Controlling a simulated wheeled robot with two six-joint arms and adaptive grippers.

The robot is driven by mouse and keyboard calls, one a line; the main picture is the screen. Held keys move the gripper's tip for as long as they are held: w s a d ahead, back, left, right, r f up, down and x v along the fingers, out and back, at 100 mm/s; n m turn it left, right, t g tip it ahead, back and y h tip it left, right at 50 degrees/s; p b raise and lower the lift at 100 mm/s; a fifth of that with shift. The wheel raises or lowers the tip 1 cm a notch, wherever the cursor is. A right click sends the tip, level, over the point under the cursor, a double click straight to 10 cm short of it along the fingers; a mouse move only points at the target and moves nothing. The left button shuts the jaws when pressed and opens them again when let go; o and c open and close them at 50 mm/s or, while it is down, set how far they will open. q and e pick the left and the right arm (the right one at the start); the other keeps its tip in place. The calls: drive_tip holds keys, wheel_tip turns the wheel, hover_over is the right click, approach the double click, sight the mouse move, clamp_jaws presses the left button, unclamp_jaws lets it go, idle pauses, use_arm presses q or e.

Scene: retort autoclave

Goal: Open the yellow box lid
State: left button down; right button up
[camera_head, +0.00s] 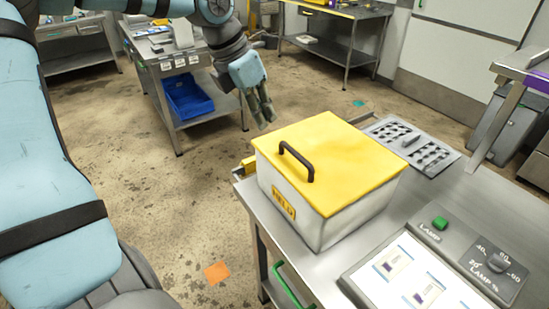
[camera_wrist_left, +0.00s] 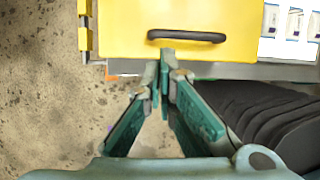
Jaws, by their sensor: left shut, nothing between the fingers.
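The box (camera_head: 300,208) has white sides and a yellow lid (camera_head: 335,155) that lies shut on top. It stands on the near left corner of a metal table. A dark handle (camera_head: 297,160) is on the lid near its left edge, and it also shows in the left wrist view (camera_wrist_left: 187,36). My left gripper (camera_head: 265,118) is shut and empty, to the left of the box and apart from it in the head view. In the left wrist view its fingertips (camera_wrist_left: 164,62) point toward the handle and appear just short of it. My right gripper is not in view.
A grey tray with slots (camera_head: 440,160) lies behind the box. A panel with a green button (camera_head: 440,222) and a lit screen (camera_head: 400,280) is at the table's front right. A blue bin (camera_head: 188,98) sits on a cart's lower shelf. Floor is open left of the table.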

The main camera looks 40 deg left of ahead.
sight(276, 159)
use_arm(q)
drive_tip(key=x, duration=0.6)
drive_tip(key=s+a+x, duration=0.1)
drive_tip(key=x, duration=0.3)
drive_tip(key=shift+s+f+b, duration=0.1)
drive_tip(key=shift+f+b, duration=0.15)
drive_tip(key=shift+b, duration=0.1)
drive_tip(key=shift+d+r, duration=0.1)
